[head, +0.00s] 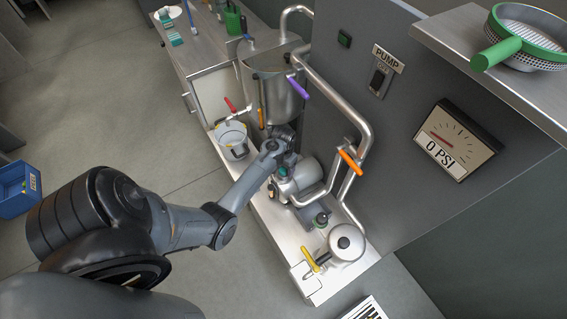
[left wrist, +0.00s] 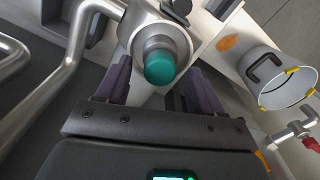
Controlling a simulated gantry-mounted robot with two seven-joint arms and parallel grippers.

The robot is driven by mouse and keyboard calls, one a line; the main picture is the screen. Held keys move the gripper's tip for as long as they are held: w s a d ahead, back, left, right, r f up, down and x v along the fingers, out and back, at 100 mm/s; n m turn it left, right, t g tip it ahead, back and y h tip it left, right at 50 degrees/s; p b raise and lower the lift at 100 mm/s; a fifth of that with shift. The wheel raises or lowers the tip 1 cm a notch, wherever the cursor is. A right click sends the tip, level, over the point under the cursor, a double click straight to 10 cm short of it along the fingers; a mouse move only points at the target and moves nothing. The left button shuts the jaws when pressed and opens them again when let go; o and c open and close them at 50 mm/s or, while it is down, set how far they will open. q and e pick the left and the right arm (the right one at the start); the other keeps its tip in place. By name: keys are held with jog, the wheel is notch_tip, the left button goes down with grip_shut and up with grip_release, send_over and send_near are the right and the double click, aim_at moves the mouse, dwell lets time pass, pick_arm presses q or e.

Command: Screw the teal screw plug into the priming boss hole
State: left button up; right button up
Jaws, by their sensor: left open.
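The teal screw plug (left wrist: 160,67) sits at the end of the round steel priming boss (left wrist: 157,42) in the left wrist view; its threads and the hole are hidden, so I cannot tell how deep it sits. A small teal spot, the plug, also shows in the head view (head: 283,171), just below my left gripper (head: 284,160). In the left wrist view my left gripper (left wrist: 160,88) is open, its dark fingers on either side of the plug with gaps between. My right gripper is not in view.
Steel pipes with an orange handle (head: 350,161) and a purple handle (head: 298,87) rise beside the pump (head: 303,178). A bucket (head: 232,139) stands left of my gripper. A round lidded pot (head: 346,243) and a yellow handle (head: 311,260) are at the bench's near end.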

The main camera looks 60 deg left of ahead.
pick_arm(q)
jog(key=shift+f, duration=0.7)
jog(key=c, duration=1.1)
jog(key=m, duration=1.2)
jog(key=shift+d, duration=0.2)
jog(key=o, duration=0.8)
